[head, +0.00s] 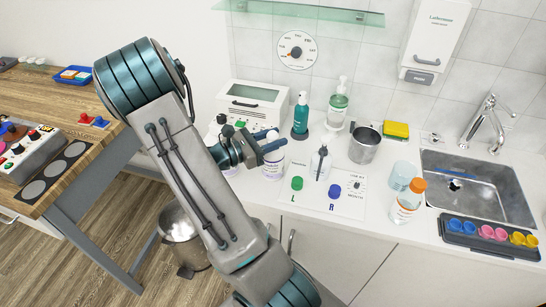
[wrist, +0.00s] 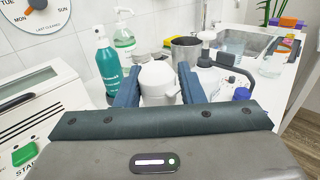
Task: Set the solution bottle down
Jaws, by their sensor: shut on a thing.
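My gripper (head: 262,149) is in the middle of the head view, over the counter. Its blue fingers are shut on a white bottle (head: 273,165), which I take to be the solution bottle. In the wrist view the bottle's white top (wrist: 158,80) stands between the two fingers (wrist: 158,88). The bottle looks upright, with a printed label. Its base is low near the counter (head: 385,240); I cannot tell whether it touches.
A white mat (head: 315,206) with green (head: 297,184) and blue (head: 335,191) caps lies right of the bottle. A teal bottle (head: 301,115) stands behind. The sink (head: 480,185) is at right.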

